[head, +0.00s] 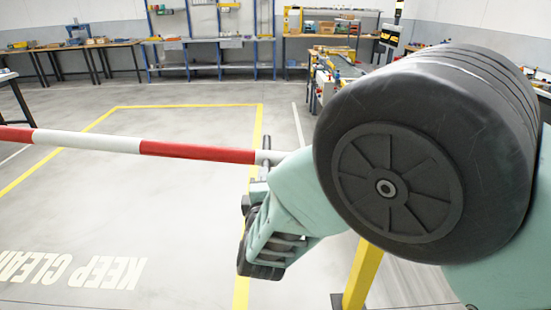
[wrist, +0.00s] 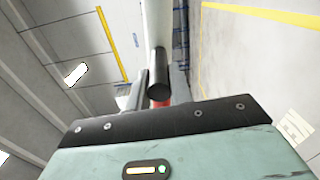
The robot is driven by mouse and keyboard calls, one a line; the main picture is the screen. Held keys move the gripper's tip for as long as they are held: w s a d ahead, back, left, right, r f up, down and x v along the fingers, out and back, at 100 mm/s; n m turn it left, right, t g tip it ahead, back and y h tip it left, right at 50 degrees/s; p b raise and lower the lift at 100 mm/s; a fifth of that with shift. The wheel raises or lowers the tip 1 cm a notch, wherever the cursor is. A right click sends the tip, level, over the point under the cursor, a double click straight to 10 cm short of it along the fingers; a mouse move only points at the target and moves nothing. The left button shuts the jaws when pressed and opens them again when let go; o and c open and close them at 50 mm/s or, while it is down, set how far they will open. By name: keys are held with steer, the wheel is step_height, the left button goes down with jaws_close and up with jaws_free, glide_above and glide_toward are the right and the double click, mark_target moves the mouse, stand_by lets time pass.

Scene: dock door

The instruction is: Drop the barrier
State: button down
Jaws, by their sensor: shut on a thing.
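The barrier (head: 90,143) is a red and white striped bar. It runs nearly level across the left half of the head view, to a white part beside my gripper (head: 264,174). A thin dark handle (head: 266,143) stands at that part. In the wrist view the white bar (wrist: 157,22) runs down from the top edge, and the handle shows as a black round-ended peg (wrist: 158,86) between my fingers. My gripper is shut on the handle. My arm hides the barrier's right end and pivot in the head view.
A yellow post (head: 363,275) stands below my arm. Yellow floor lines (head: 190,106) mark an open area with "KEEP CLEAR" lettering under the barrier. Workbenches (head: 110,44) and blue-framed shelving (head: 205,42) line the back wall. The marked floor is free.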

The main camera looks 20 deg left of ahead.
steer(key=shift+n, duration=0.8)
steer(key=shift+f+b, duration=0.75)
steer(key=shift+f, duration=1.85)
steer(key=shift+f, duration=0.15)
steer(key=c, duration=1.3)
jaws_free()
steer(key=shift+w+a+f, duration=0.1)
steer(key=shift+f, duration=0.05)
steer(key=shift+o, duration=0.2)
steer(key=b+v, duration=0.2)
steer(key=v, duration=1.5)
steer(key=shift+s, duration=0.25)
steer(key=shift+w, duration=0.1)
